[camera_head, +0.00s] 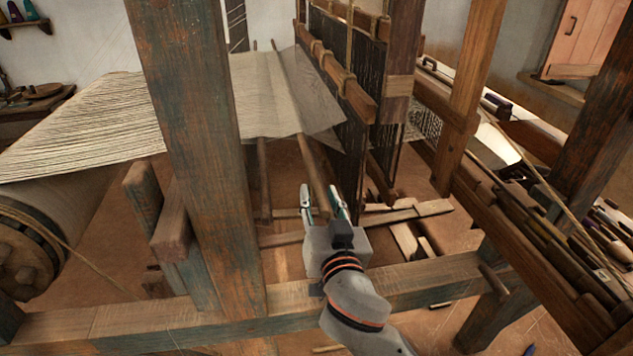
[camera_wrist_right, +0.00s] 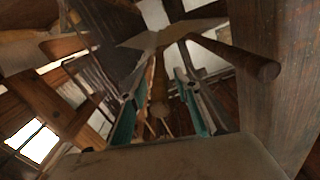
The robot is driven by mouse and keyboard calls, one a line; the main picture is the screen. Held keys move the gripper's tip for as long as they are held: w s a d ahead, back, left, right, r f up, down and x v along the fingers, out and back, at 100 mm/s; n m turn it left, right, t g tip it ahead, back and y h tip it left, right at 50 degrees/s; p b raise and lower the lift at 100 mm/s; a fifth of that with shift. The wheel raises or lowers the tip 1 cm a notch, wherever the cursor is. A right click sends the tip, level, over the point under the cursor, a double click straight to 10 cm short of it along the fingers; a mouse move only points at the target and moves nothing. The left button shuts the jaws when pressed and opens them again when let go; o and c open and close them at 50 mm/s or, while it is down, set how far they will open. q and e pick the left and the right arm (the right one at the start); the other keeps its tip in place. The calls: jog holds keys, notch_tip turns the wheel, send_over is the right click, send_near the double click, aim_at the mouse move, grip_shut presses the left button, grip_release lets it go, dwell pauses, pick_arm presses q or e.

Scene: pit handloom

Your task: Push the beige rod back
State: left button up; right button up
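Two long beige-brown rods slope down from the warp sheet in the head view. One rod (camera_head: 312,168) runs down to my right gripper (camera_head: 321,197); the other rod (camera_head: 264,178) hangs further left. I cannot tell which one is the task's rod. In the right wrist view, my right gripper (camera_wrist_right: 158,88) is open, its fingers apart on either side of the first rod (camera_wrist_right: 159,88). That rod's round end points toward the palm, with gaps visible at its sides. The other rod (camera_wrist_right: 240,58) passes outside the fingers. My left gripper is not in view.
A thick wooden post (camera_head: 195,130) stands left of my right arm. A low crossbeam (camera_head: 420,275) runs under the arm. The warp sheet (camera_head: 85,120) spreads to the left.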

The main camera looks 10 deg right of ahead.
aim_at(316, 186)
jog(key=shift+w, duration=2)
grip_shut()
jog(key=a, duration=0.3)
jog(key=shift+b, duration=0.3)
grip_release()
jog(key=shift+s, duration=0.1)
